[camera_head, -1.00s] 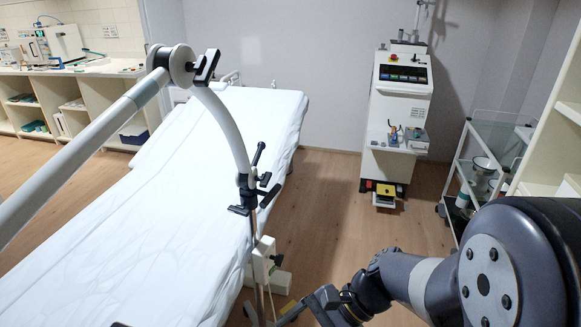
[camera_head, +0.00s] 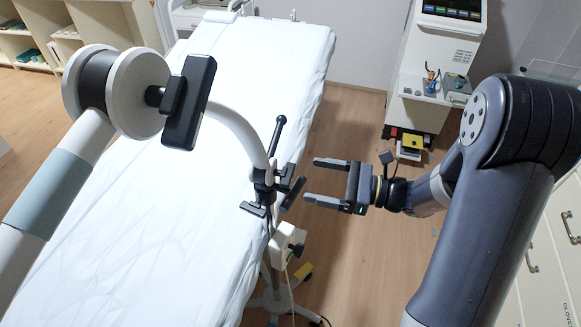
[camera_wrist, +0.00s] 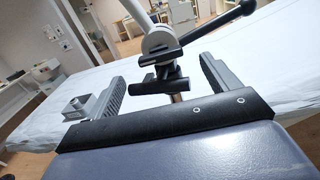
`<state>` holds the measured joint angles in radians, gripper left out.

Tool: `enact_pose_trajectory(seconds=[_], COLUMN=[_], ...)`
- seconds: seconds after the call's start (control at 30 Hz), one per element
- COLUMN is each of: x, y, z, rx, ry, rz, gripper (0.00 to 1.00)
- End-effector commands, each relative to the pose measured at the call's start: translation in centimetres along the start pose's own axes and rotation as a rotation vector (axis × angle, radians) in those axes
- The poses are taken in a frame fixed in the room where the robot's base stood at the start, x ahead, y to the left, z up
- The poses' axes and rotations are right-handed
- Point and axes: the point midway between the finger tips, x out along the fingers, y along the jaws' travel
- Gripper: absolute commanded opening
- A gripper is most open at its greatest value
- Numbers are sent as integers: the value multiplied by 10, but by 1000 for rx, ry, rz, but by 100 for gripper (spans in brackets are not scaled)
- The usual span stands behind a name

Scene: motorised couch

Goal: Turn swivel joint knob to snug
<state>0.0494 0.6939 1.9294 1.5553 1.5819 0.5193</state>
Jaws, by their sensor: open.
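A large joint of pale discs (camera_head: 118,90) joins two white tubes at the left of the head view. A black bar knob (camera_head: 188,103) sticks out from its right side. Lower down, a clamp (camera_head: 264,186) on the curved tube carries several black handles, one long and pointing up (camera_head: 277,135). I cannot tell which of these is the swivel knob. My gripper (camera_head: 311,180) is open and empty, just right of the clamp, fingers pointing left at it. In the wrist view, a black bar handle (camera_wrist: 158,86) shows between the open fingers, apart from both.
A couch with a white sheet (camera_head: 240,70) lies behind the clamp. A pale box (camera_head: 286,243) and a stand are below it. A white machine cart (camera_head: 440,60) stands at the back right. Cabinets with drawers (camera_head: 560,230) are at the right. Floor between couch and cart is clear.

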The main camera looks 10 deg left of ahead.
Motion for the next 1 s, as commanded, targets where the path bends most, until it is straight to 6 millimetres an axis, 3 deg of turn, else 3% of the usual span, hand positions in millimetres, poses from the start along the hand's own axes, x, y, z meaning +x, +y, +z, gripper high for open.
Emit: enact_pose_trajectory(seconds=[0.2, 0.4, 0.83, 1.0], x=[40, 64, 74, 73], y=[1, 1, 0, 0], z=[2, 1, 0, 0], rx=[0, -1, -1, -1], ry=[2, 2, 2, 2], rz=[5, 3, 0, 0], gripper=[84, 84, 84, 71])
